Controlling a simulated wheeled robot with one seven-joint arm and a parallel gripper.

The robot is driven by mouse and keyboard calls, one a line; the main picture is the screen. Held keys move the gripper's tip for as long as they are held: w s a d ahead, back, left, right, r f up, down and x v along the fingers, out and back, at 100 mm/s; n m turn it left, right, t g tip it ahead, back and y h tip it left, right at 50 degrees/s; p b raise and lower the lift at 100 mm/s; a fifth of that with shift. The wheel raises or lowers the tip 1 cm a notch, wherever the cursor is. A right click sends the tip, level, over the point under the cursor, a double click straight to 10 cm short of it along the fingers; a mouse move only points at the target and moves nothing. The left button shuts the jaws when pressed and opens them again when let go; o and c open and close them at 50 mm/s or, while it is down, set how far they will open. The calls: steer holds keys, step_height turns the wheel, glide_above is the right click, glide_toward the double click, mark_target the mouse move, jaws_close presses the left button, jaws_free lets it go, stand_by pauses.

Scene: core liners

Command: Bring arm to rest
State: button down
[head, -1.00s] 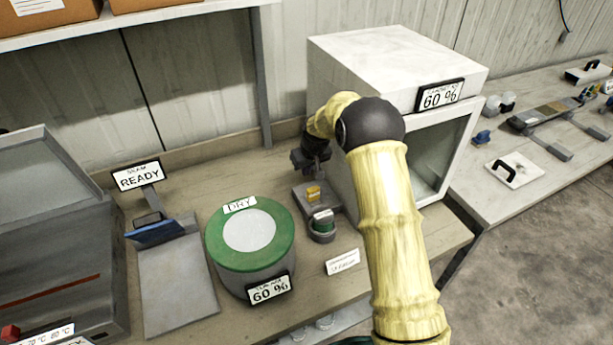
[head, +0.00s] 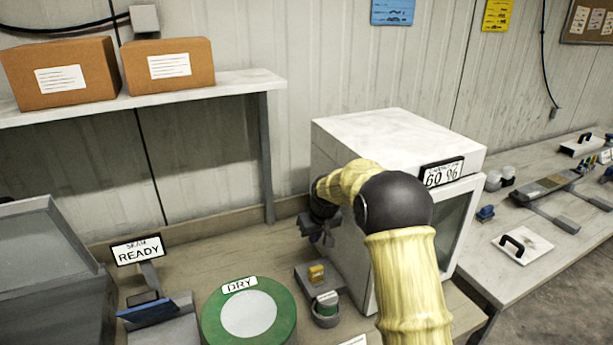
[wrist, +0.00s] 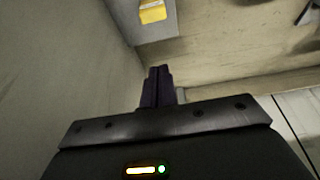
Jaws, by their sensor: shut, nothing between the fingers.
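My yellow arm (head: 410,285) reaches up from the lower right of the head view and bends at a dark elbow in front of the white cabinet. My gripper (head: 325,240) hangs beside the cabinet's left side, above the bench and behind the small grey stand. In the wrist view my gripper's fingers (wrist: 158,85) are together with nothing between them. The fingertips look small and dark in the head view.
The white cabinet (head: 385,135) stands close to the right of my gripper. The grey stand (head: 312,280) with a yellow block (head: 317,273) is in front. A green-rimmed round container (head: 285,325) and a READY sign (head: 138,250) are to the left. A shelf (head: 200,97) holds boxes.

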steer(key=s+d+m, duration=0.1)
steer(key=s+d, duration=0.2)
steer(key=s, duration=0.8)
steer(key=s+d+r+m+h, duration=0.1)
steer(key=s+d, duration=0.3)
steer(key=s, duration=0.7)
steer(key=s+d+r+m+g, duration=0.1)
steer(key=s+d+m, duration=0.1)
steer(key=s, duration=0.9)
steer(key=shift+s+d, duration=0.15)
steer(key=shift+d, duration=0.75)
